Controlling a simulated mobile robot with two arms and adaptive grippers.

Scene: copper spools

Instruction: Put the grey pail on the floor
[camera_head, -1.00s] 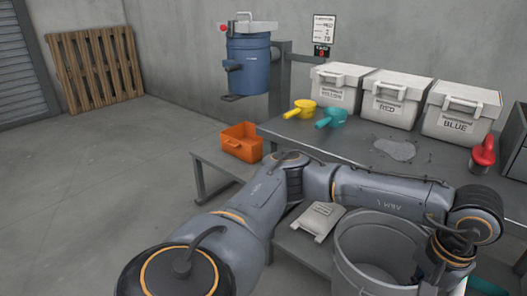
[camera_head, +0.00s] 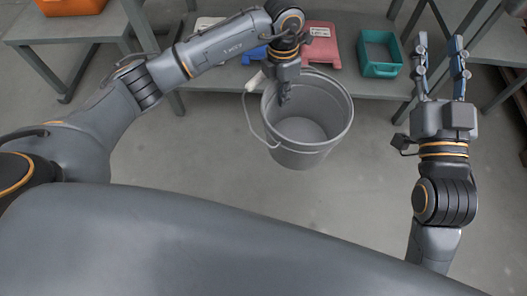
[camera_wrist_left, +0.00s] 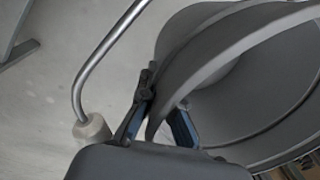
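The grey pail (camera_head: 333,138) is in the middle of the head view, upright with its mouth up and a wire handle (camera_head: 246,112) hanging at its left side. My left gripper (camera_head: 286,97) reaches down at the pail's far left rim. In the left wrist view, its fingers (camera_wrist_left: 160,112) stand on both sides of the pail's rim (camera_wrist_left: 185,75) and look shut on it. The handle's pale grip (camera_wrist_left: 92,130) hangs beside them. My right gripper (camera_head: 441,68) is open and empty, right of the pail. Whether the pail's bottom touches the floor I cannot tell.
Grey concrete floor (camera_head: 250,170) is clear around the pail. Behind it, a low shelf (camera_head: 225,78) holds a teal bin (camera_head: 381,70), a red item (camera_head: 322,42) and others. An orange bin (camera_head: 70,6) stands on a side table (camera_head: 30,30) at upper left.

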